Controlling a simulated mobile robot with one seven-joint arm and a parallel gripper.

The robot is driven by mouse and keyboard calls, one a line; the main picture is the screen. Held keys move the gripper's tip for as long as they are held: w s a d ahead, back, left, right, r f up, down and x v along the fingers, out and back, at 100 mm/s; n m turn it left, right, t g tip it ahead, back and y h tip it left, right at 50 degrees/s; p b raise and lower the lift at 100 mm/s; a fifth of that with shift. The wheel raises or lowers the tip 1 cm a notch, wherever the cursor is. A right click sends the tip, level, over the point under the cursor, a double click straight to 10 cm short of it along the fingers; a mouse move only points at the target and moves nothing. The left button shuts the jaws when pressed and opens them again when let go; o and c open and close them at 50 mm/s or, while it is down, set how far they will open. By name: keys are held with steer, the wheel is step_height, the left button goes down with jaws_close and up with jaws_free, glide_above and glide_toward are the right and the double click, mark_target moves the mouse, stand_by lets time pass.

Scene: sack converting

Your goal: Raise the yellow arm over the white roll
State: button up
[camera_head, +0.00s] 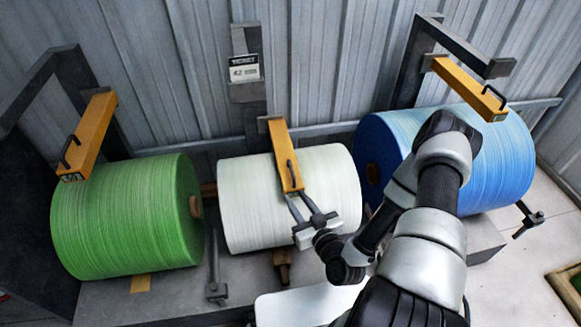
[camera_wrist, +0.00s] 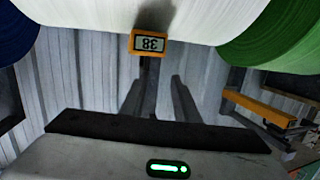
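The yellow arm (camera_head: 280,150) over the white roll slopes down from a grey post, with its front end low against the roll's upper side. A dark handle (camera_head: 291,176) stands on its top near the front end. The white roll (camera_head: 245,200) lies in the middle. My gripper (camera_head: 297,194) is at the arm's front end, its two fingers apart. In the wrist view, which is upside down, the arm's end with a number display (camera_wrist: 150,43) is just beyond the fingertips (camera_wrist: 156,80). A dark bar shows between the fingers; I cannot tell whether it is the handle or the post.
A green roll (camera_head: 125,220) with its own yellow arm (camera_head: 90,135) lies to the left. A blue roll (camera_head: 500,150) lies to the right, partly behind my arm, under a raised-looking yellow arm (camera_head: 465,85). A corrugated metal wall (camera_head: 320,60) stands behind.

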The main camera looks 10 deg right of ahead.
mark_target(291, 167)
steer(key=s+m+t+h, duration=0.2)
steer(key=s+m+h, duration=0.2)
steer(key=w+b, duration=0.1)
steer(key=w, duration=0.4)
steer(key=w+b, duration=0.1)
steer(key=w, duration=1.1)
steer(key=shift+d+b, duration=0.35)
steer(key=shift+b, duration=0.05)
jaws_close()
